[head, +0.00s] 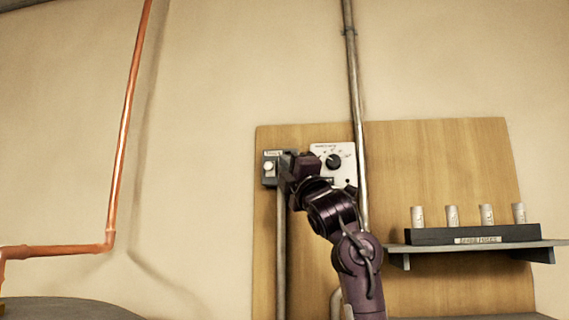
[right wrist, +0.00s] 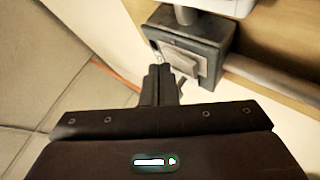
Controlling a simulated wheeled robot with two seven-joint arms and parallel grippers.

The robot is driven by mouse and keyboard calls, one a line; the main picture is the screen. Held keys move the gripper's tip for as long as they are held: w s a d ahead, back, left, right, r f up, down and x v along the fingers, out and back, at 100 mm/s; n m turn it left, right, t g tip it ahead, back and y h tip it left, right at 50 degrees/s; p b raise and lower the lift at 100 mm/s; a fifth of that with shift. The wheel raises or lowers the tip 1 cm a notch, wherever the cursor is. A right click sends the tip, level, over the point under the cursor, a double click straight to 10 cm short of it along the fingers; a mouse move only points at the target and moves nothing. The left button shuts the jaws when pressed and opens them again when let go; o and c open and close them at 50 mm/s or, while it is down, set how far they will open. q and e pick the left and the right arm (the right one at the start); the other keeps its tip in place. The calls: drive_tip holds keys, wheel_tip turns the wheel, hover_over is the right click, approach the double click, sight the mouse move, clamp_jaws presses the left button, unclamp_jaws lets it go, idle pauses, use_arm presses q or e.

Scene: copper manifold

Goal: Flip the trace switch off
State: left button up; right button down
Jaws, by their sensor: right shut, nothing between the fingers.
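A small grey switch box (head: 270,180) with a pale label and a round whitish part on its front is mounted at the left of the wooden board. Its label is too small to read. My right gripper (head: 288,162) is just right of it in the head view and covers part of its right side. In the right wrist view the grey box (right wrist: 212,38) shows a lighter rocker-like plate (right wrist: 180,61). My right gripper (right wrist: 160,72) is shut and empty, with its fingertips close to that plate. I cannot tell whether they touch. My left gripper is not in view.
A white panel (head: 344,176) with a black dial (head: 334,161) sits close to the right of my gripper. A grey vertical pipe (head: 353,85) runs beside it. A shelf (head: 400,248) at right holds a dark rack with several pale cylinders. A copper pipe (head: 127,115) runs along the left wall.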

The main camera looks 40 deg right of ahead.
drive_tip(key=shift+s+a+f, duration=0.1)
drive_tip(key=shift+s+a, duration=0.4)
drive_tip(key=shift+a, duration=0.1)
drive_tip(key=shift+b, duration=0.35)
drive_tip(key=shift+s+a+f+b, duration=0.15)
drive_tip(key=shift+s+a+b, duration=0.25)
drive_tip(key=shift+s+a, duration=0.5)
drive_tip(key=shift+s+a+f+b, duration=0.15)
drive_tip(key=shift+s+a+b, duration=0.2)
drive_tip(key=shift+s+a, duration=0.5)
drive_tip(key=shift+w+a, duration=0.2)
drive_tip(key=shift+w, duration=0.05)
